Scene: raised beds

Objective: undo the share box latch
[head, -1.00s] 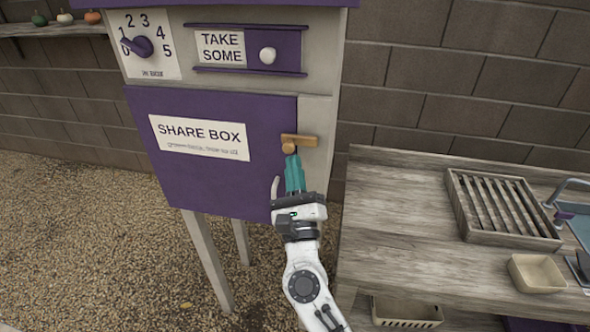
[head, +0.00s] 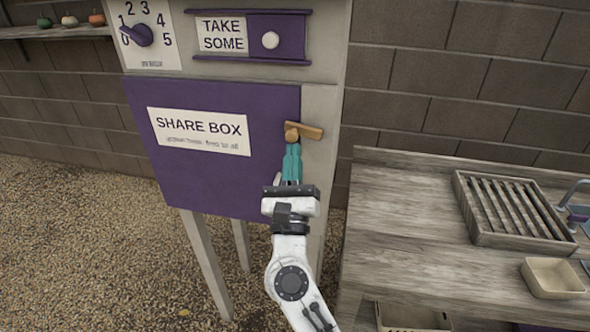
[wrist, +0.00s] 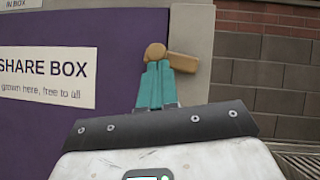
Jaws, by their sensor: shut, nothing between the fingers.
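The share box has a purple door (head: 220,180) with a white "SHARE BOX" label (head: 198,131); the door is closed. The wooden latch (head: 308,130) sits at the door's upper right edge. It reaches from a round pivot on the door across onto the pale frame, tilted slightly down to the right. The latch also shows in the wrist view (wrist: 183,62). My gripper (head: 292,148) is shut and empty, its teal fingers pointing up just under the latch's round end. In the wrist view the fingertips (wrist: 159,64) overlap the latch's lower edge; I cannot tell whether they touch.
A purple slider with a white knob (head: 270,40) and a number dial (head: 138,35) are above the door. A grey wooden bench (head: 400,220) with a slatted tray (head: 512,210) and a beige bin (head: 552,278) stands at the right. Gravel lies at the left.

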